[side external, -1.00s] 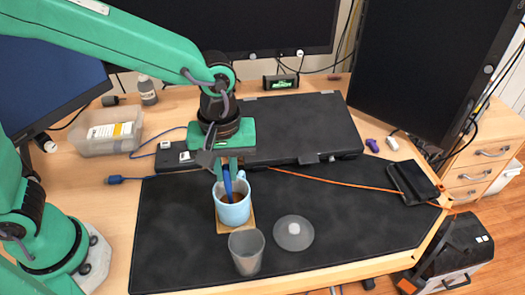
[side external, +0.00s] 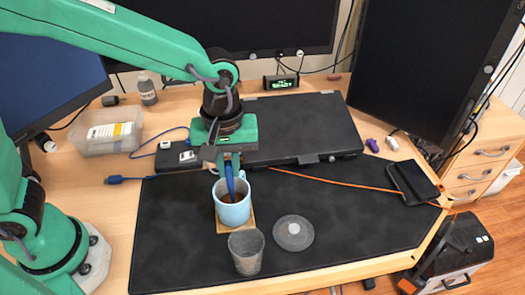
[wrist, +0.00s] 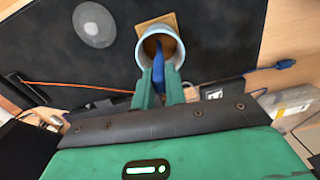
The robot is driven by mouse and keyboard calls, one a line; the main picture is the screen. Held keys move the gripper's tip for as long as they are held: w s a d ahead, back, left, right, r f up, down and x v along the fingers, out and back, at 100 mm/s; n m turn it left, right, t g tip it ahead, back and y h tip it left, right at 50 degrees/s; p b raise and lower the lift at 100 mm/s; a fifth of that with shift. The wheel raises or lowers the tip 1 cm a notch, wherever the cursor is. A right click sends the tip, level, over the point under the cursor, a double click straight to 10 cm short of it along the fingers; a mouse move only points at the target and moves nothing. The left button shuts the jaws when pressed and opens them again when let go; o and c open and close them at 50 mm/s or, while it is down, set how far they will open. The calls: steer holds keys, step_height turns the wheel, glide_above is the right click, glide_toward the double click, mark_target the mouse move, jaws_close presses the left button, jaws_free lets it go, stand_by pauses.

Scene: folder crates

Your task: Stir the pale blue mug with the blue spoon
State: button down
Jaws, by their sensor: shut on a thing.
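The pale blue mug (side external: 233,212) stands upright on a small wooden coaster (side external: 222,228) on the black mat, with brown liquid inside. The blue spoon (side external: 229,178) stands in the mug, its lower end inside and hidden by the mug's wall. My gripper (side external: 228,165) is above the mug and shut on the upper part of the spoon. In the wrist view, my gripper (wrist: 159,88) points at the mug (wrist: 147,55), and the spoon (wrist: 160,57) reaches from between the fingers into it.
A grey cup (side external: 246,254) stands close in front of the mug, and a grey round lid (side external: 293,233) lies to its right. A black case (side external: 300,125) lies behind. A clear tray (side external: 107,142) is at the left. The mat's right part is mostly clear.

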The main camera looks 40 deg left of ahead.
steer(key=shift+r, duration=0.1)
step_height(320, 180, up, 11)
steer(key=shift+r, duration=0.2)
stand_by(1.0)
stand_by(0.5)
